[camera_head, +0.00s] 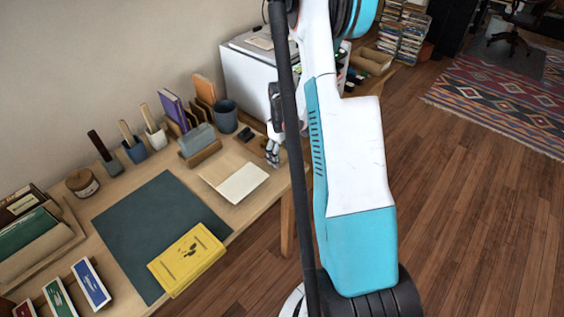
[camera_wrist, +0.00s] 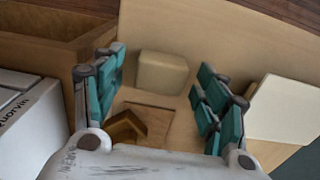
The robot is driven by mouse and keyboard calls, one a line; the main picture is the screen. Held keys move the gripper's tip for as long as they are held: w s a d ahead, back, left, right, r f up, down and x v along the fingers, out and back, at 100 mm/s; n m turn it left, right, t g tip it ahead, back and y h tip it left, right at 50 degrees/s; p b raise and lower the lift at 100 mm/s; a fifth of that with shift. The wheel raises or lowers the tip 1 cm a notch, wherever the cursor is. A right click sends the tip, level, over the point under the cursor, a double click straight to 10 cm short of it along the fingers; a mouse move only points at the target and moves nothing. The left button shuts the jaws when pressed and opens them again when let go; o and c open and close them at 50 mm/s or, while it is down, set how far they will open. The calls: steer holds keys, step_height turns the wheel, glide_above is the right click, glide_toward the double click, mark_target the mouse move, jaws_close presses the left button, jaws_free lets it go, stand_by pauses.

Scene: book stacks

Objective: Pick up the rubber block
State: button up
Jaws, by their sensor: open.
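A pale cream block with rounded edges (camera_wrist: 162,73), which looks like the rubber block, sits on the wooden desk in the wrist view. My gripper (camera_wrist: 160,66) is open and empty, with teal-padded fingers left and right of the block in the picture. The block appears beyond the fingers, and I see no contact. In the head view my gripper (camera_head: 273,154) is over the desk's right end, near the cream pad (camera_head: 244,182). I cannot make out the block there; my arm covers part of that area.
The cream pad (camera_wrist: 286,108) lies right of my fingers. A wooden box (camera_wrist: 40,42) and a white box (camera_wrist: 32,128) stand close on the left. A brown angular object (camera_wrist: 125,128) lies near my palm. A blue-grey cup (camera_head: 225,116) stands left of my gripper.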

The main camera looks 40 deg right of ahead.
mark_target(282, 155)
steer(key=shift+f, duration=0.5)
steer(key=c, duration=1)
steer(key=shift+r, duration=0.2)
step_height(282, 155, up, 20)
steer(key=p, duration=0.6)
steer(key=shift+f+p, duration=0.15)
steer(key=shift+p, duration=0.2)
